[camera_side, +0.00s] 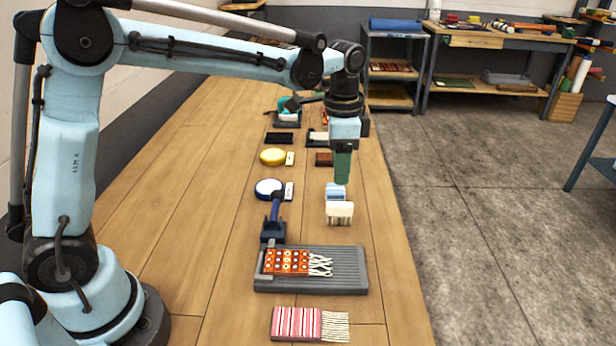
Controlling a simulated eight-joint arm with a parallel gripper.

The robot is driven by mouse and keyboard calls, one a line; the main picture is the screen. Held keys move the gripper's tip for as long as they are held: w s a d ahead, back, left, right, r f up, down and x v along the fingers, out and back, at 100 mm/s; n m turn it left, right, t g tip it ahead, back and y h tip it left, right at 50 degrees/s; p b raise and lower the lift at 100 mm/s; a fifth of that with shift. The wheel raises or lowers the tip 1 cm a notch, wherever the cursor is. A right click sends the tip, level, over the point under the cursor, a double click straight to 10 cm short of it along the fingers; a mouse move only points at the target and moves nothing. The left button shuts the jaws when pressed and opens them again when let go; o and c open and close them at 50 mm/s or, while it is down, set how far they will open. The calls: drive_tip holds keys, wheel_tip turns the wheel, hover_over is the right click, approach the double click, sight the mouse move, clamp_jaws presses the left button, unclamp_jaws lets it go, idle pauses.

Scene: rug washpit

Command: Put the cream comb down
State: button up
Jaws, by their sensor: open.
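The cream comb (339,214) stands on the wooden table with its toothed side facing the camera. A light blue piece (335,191) is directly behind it; I cannot tell whether it is part of the comb or separate. My gripper (342,181) points straight down with green fingers, just above and behind the comb, over the blue piece. It is open, though the gap between the fingers is hard to see from this side. Nothing visibly hangs from it.
A grey ribbed board (345,268) with an orange patterned rug (287,262) lies nearer. A striped rug (297,323) is at the front. A blue-handled brush (269,189) and yellow round pad (273,156) stand left. Bare wood (398,300) lies right of the board.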

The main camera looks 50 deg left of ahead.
drive_tip(key=s+a+n+t, duration=0.2)
drive_tip(key=s+n+t, duration=0.1)
drive_tip(key=s, duration=0.4)
drive_tip(key=s+a+n+t, duration=0.3)
drive_tip(key=s+n+t, duration=0.1)
drive_tip(key=s, duration=0.4)
drive_tip(key=shift+s+r+n, duration=0.3)
drive_tip(key=shift+r+n, duration=0.05)
drive_tip(key=shift+n, duration=0.55)
